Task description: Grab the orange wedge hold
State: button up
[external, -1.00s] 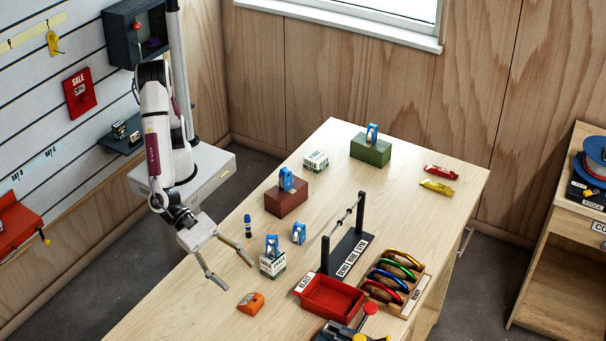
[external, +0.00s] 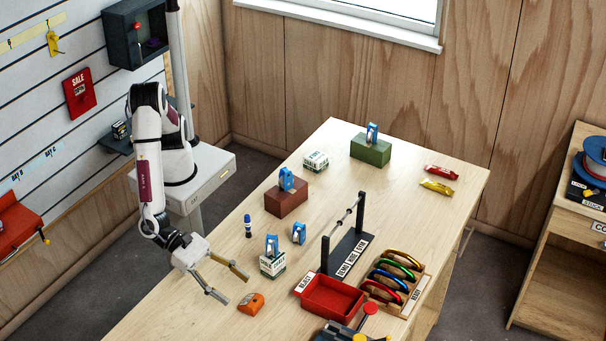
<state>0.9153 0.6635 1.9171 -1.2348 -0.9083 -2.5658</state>
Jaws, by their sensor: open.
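The orange wedge hold (external: 251,303) lies on the wooden table (external: 190,318) near its front left part. It has a grey patch on its left side. My gripper (external: 237,287) is open and empty, with its two fingers spread wide. In the picture the fingertips are just above and to the left of the wedge hold. They look apart from it; the exact height above the table is hard to tell.
A white-green box (external: 273,264) with a blue device on top stands behind the wedge hold. A blue marker-like bottle (external: 248,226) stands further back. A red tray (external: 331,296) and a dark rack (external: 347,250) are to the right. The table's left front is clear.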

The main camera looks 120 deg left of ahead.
aim_at(252, 294)
jog(key=shift+w+f, duration=0.25)
jog(key=shift+w, duration=0.4)
jog(key=shift+x, duration=2.6)
jog(key=shift+a+f, duration=0.1)
jog(key=shift+f, duration=0.1)
jog(key=c, duration=1.2)
